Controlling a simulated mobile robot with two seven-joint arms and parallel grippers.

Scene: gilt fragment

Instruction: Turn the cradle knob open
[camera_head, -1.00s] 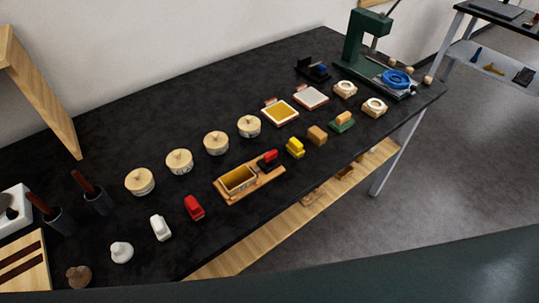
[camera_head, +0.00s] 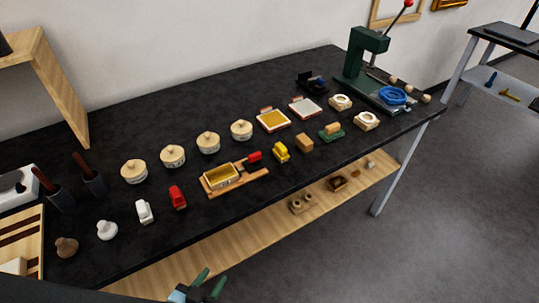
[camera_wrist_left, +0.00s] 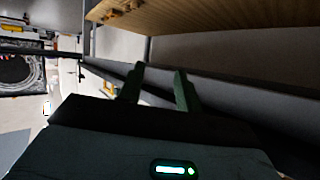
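A wooden cradle-like holder (camera_head: 247,181) lies on the black bench in the head view, with a gold-filled box (camera_head: 222,176) on its left part. A small red piece (camera_head: 254,157) sits at its right end; I cannot tell whether this is the knob or how it is turned. My left gripper (camera_head: 211,279) is at the bottom edge of the head view, in front of the bench and well apart from the holder. Its two green fingers are spread and empty, as the left wrist view (camera_wrist_left: 158,85) also shows. My right gripper is not in view.
The black bench (camera_head: 120,235) carries several lidded round pots (camera_head: 173,156), small coloured blocks (camera_head: 178,197) and a green press (camera_head: 362,62). A wooden lower shelf (camera_head: 240,238) runs beneath. The grey floor in front is clear.

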